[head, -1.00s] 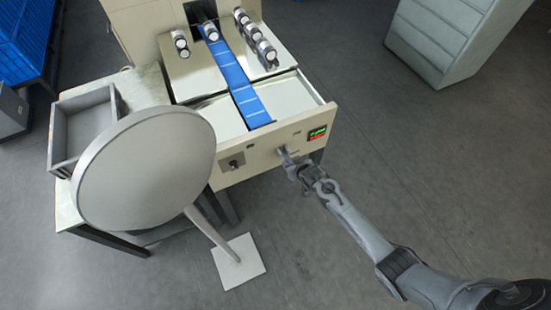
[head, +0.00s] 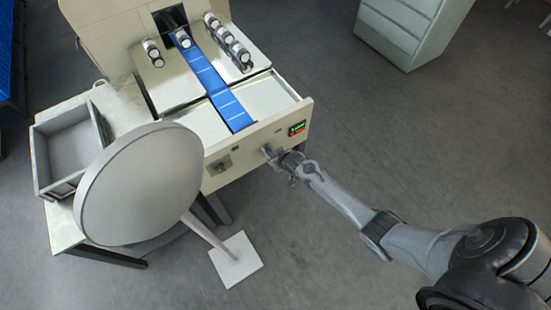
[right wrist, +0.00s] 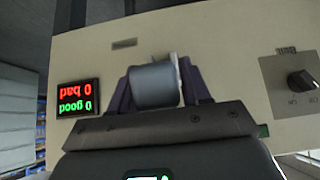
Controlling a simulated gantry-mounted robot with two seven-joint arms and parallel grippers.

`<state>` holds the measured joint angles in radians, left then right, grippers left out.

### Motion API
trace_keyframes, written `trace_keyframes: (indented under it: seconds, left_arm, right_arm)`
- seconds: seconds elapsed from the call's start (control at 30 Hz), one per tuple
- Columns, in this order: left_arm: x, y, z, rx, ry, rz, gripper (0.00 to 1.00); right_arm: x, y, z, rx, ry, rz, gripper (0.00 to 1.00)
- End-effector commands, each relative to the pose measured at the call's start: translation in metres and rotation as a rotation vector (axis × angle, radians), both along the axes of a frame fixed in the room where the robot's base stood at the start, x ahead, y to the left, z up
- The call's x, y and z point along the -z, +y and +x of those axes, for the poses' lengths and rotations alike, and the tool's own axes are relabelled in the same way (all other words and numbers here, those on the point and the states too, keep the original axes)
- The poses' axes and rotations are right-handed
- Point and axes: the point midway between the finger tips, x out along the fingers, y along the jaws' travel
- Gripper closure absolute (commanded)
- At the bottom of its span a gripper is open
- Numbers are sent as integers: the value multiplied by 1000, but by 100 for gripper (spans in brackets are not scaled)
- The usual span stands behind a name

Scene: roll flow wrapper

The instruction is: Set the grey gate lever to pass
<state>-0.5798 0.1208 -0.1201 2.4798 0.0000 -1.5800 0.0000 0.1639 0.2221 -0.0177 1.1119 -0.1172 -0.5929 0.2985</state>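The grey gate lever (right wrist: 155,85) shows in the right wrist view as a short, light-grey rounded piece in front of the cream panel. My right gripper (right wrist: 157,92) has a dark finger close on each side of it, and they appear to clamp it. In the head view my right gripper (head: 273,155) is at the machine's front panel, left of and below the lit display, and hides most of the lever. Any marking for pass is not readable. My left gripper is not in view.
The panel carries a red and green counter display (right wrist: 77,98) and a black rotary switch (right wrist: 302,80). A blue film strip (head: 218,85) runs over the machine top. A round grey disc on a stand (head: 140,185) and an open grey tray (head: 72,150) are at left.

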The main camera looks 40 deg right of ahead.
Motion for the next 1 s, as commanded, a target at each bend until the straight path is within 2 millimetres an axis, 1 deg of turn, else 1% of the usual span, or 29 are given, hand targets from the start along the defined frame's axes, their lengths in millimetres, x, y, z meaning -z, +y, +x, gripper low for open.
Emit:
trace_keyframes:
  seconds: [0.03,0.07,0.1,0.37,0.53,0.67,1.0]
  left_arm:
    - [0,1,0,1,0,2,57]
    - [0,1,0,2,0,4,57]
    - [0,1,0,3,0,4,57]
    - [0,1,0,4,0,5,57]
    - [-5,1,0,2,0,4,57]
    - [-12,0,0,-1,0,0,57]
    - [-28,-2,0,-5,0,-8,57]
  right_arm:
    - [0,0,0,0,-1,0,44]
    - [0,0,0,0,-1,0,39]
    - [0,0,0,0,-1,0,38]
    - [-1,0,0,0,-1,0,38]
    - [-8,1,-6,0,0,0,38]
    - [-21,2,-16,0,-1,0,38]
    - [-63,7,-49,0,-2,0,38]
